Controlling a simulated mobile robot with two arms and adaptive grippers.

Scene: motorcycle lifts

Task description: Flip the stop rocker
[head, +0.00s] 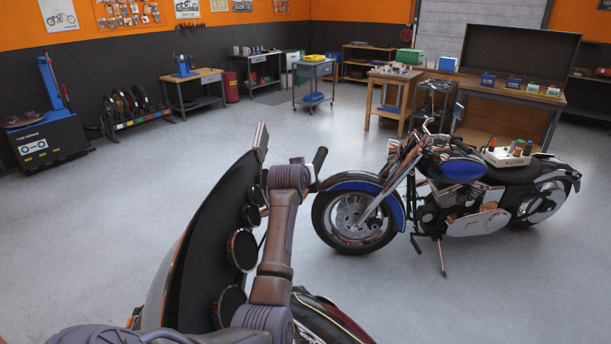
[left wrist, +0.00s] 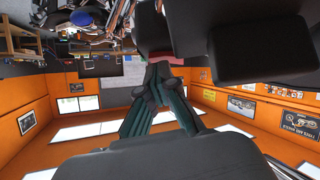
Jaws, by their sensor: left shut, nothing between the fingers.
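In the left wrist view, which is upside down, my left gripper (left wrist: 163,78) is shut, its dark fingers brought together with nothing between them. Just beyond the fingertips is a small red part (left wrist: 166,58) on the edge of a dark housing; it may be the stop rocker. The tips overlap it in the picture, but I cannot tell whether they touch it. In the head view my arm rises from the bottom beside the near motorcycle's dark fairing (head: 205,240). I cannot make out the gripper or the rocker there. My right gripper is not in view.
A blue-and-black motorcycle (head: 455,195) stands at the right, with a tray (head: 503,158) of bottles on its seat. The grey floor (head: 120,210) at the left is clear.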

